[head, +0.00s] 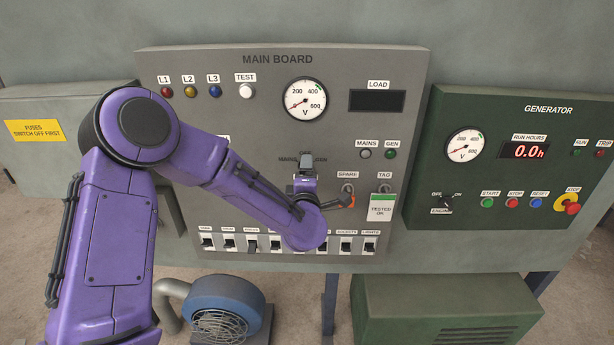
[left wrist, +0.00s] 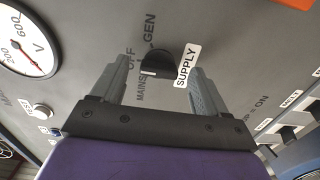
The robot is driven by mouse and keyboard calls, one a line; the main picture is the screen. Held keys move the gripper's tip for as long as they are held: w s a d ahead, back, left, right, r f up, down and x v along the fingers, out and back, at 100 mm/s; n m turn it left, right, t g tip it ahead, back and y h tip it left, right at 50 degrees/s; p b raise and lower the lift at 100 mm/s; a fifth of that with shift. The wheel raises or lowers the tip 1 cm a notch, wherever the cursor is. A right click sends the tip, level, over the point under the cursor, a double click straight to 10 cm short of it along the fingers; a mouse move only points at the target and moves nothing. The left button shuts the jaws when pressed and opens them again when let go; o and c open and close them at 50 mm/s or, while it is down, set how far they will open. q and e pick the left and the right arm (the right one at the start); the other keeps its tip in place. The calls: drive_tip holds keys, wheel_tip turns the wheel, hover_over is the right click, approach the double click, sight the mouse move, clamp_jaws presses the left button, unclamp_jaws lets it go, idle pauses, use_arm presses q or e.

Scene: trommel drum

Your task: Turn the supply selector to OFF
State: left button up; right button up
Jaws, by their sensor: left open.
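The supply selector (left wrist: 160,60) is a small black knob on the grey main board. Its white mark faces the lower left in the left wrist view, on the side of OFF and MAINS; I cannot tell exactly which it points at. GEN is printed above it and the SUPPLY tag sits to its right. My left gripper (left wrist: 158,80) is open, its fingers on either side of the knob with visible gaps. In the head view my left gripper (head: 306,164) is in front of the selector and hides it. My right gripper is not in view.
A row of breaker switches (head: 345,244) runs below the selector. The green generator panel (head: 500,110) stands further right. A voltmeter (head: 305,99) is above.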

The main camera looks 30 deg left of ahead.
use_arm(q)
drive_tip(key=b+v, duration=0.3)
drive_tip(key=v, duration=0.7)
drive_tip(key=shift+d+f, duration=0.1)
drive_tip(key=shift+d, duration=0.05)
drive_tip(key=s+d+f+m+g+h+b, duration=0.1)
drive_tip(key=s+f+m+g+h, duration=0.15)
drive_tip(key=f+m, duration=0.65)
drive_tip(key=s+d+f+m+g+h, duration=0.2)
drive_tip(key=s+f+m+h, duration=0.15)
drive_tip(key=f, duration=1.15)
drive_tip(key=s+a+f+m+g, duration=0.1)
drive_tip(key=s+f+g, duration=0.3)
drive_tip(key=s+f, duration=0.5)
drive_tip(key=s+a+f+m+g+b, duration=0.1)
drive_tip(key=s+f+m+g, duration=0.2)
drive_tip(key=s+f, duration=0.6)
drive_tip(key=s+m, duration=0.1)
drive_tip(key=s, duration=0.4)
drive_tip(key=shift+s+a+f+g, duration=0.2)
drive_tip(key=shift+s+f+g, duration=0.05)
drive_tip(key=shift+f+g, duration=0.1)
drive_tip(key=shift+c, duration=0.3)
